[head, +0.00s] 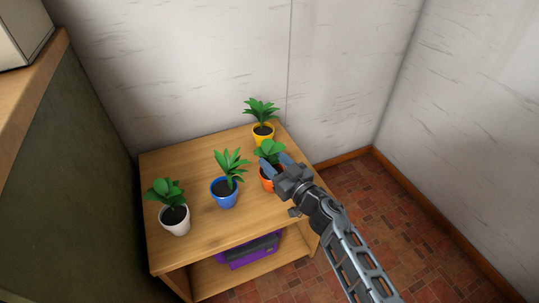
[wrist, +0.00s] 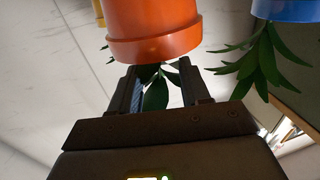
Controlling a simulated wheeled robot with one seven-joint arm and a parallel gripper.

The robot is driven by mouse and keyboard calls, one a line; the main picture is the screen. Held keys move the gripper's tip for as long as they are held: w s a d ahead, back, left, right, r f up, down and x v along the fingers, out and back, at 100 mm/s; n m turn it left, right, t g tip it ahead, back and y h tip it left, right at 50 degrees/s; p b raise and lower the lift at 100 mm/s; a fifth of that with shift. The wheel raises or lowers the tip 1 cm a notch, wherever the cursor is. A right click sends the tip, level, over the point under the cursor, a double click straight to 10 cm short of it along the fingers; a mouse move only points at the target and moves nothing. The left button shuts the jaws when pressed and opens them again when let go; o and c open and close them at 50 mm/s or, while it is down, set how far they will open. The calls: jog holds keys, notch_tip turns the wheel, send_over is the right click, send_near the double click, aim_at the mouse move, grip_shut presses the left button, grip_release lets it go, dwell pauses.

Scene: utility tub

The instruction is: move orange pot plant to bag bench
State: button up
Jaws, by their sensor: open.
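The orange pot plant (head: 267,183) stands on the wooden stand's top, right of the blue pot and in front of the yellow one. My gripper partly hides it in the head view. My gripper (head: 275,161) is open at the plant, its fingers over the leaves. In the wrist view, the orange pot (wrist: 150,35) fills the upper middle. Its green leaves (wrist: 156,94) hang between the open fingers of my gripper (wrist: 160,82). I cannot tell whether the fingers touch the pot. No bag bench can be made out in either view.
The wooden stand (head: 215,237) also bears a white pot plant (head: 174,220), a blue one (head: 224,199) and a yellow one (head: 263,134). A purple item (head: 240,255) lies on its lower shelf. Walls close in behind and right. Tiled floor (head: 400,235) is clear at right.

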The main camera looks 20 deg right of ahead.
jog(key=s+d+p, duration=0.1)
jog(key=s, duration=0.8)
jog(key=shift+d+p, duration=0.4)
jog(key=shift+s, duration=0.1)
jog(key=s+h, duration=0.1)
jog(key=s, duration=1.2)
jog(key=s+a+r+m+g+h, duration=0.1)
jog(key=s+r, duration=0.7)
jog(key=s, duration=0.5)
jog(key=s+a+r+m+g+h, duration=0.1)
jog(key=s+a+r, duration=0.1)
jog(key=s+r, duration=0.7)
jog(key=s, duration=0.3)
jog(key=shift+s+g, duration=0.4)
jog(key=shift+c, duration=0.2)
